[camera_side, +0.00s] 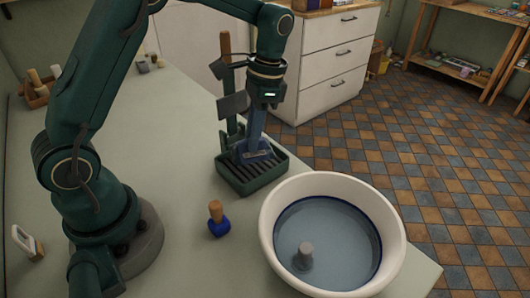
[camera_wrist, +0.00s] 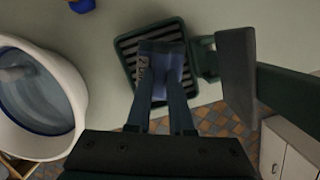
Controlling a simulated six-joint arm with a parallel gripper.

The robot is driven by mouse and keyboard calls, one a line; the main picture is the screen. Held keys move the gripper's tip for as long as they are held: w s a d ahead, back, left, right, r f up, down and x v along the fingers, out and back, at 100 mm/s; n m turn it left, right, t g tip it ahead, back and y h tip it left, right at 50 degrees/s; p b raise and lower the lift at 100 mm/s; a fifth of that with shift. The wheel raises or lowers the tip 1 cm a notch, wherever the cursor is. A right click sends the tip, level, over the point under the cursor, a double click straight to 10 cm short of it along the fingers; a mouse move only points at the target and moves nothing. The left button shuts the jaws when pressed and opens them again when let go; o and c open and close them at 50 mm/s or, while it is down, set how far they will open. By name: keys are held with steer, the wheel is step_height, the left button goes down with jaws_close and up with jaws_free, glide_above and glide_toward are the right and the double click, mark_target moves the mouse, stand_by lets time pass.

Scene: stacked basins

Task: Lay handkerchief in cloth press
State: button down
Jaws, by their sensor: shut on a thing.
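The dark green cloth press (camera_side: 252,184) stands on the table, with a ribbed bed, an upright post and a wooden-topped lever (camera_side: 226,48). Its flat plate (camera_side: 233,105) is raised to the side of the bed. The bed shows in the wrist view (camera_wrist: 126,44), with the plate (camera_wrist: 236,72) to its right. The blue handkerchief (camera_side: 260,154) hangs low over the bed; it also shows in the wrist view (camera_wrist: 172,58). My gripper (camera_side: 256,140) points down over the press, shut on the handkerchief. Whether the cloth's lower edge touches the ribs is unclear.
A white basin (camera_side: 275,222) of water with a grey object (camera_side: 303,257) in it stands right of the press, near the table edge. A blue wooden-handled item (camera_side: 218,222) stands in front. A small crate (camera_side: 38,92) sits at far left.

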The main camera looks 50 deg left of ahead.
steer(key=shift+f, duration=1.45)
steer(key=shift+f, duration=0.15)
steer(key=c, duration=0.8)
jaws_free()
